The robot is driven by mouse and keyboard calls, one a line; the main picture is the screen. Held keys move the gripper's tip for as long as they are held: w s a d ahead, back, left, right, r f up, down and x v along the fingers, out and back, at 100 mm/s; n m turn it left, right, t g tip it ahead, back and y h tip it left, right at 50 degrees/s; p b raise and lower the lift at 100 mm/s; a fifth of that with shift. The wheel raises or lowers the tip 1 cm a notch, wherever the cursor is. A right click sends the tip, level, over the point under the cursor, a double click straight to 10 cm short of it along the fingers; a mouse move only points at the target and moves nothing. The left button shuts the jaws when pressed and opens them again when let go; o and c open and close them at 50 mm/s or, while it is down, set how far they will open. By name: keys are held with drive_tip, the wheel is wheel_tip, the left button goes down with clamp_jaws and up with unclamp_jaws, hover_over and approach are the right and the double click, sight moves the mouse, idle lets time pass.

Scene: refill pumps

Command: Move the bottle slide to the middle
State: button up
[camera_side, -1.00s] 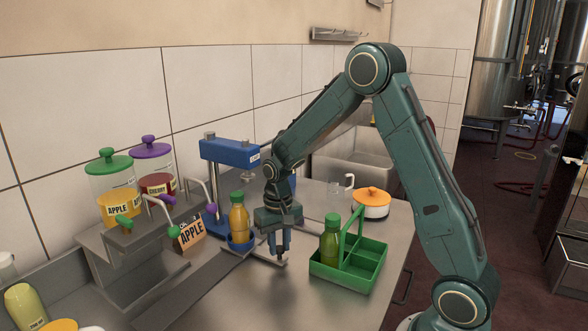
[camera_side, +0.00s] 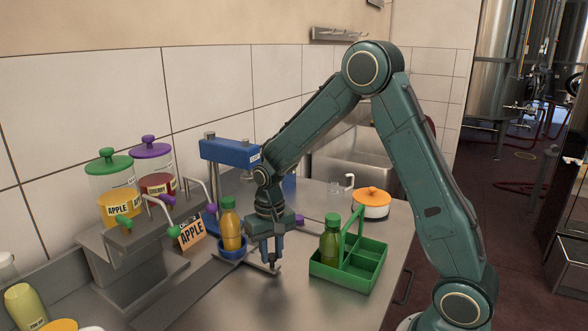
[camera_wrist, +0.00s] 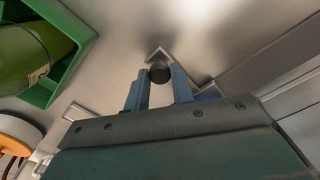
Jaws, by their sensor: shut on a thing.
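The bottle slide is a blue cup (camera_side: 232,252) on a metal track, and an orange bottle with a green cap (camera_side: 231,228) stands upright in it. My gripper (camera_side: 265,256) points down just right of the cup. In the wrist view its two blue fingers are shut on a dark round knob (camera_wrist: 159,73), which sits on a bent metal handle. Part of the handle is hidden behind the fingers. A blue edge shows right of the fingers in the wrist view.
A green carrier (camera_side: 350,272) with a green bottle (camera_side: 330,240) stands to the right. A blue press (camera_side: 230,153) stands behind the slide. Apple and cherry jars with taps (camera_side: 119,206) are at left. The track (camera_side: 190,292) runs clear toward the front left.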

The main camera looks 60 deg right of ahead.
drive_tip(key=shift+a, duration=1.1)
drive_tip(key=o, duration=0.9)
wheel_tip(320, 180, up, 14)
drive_tip(key=shift+f, duration=0.1)
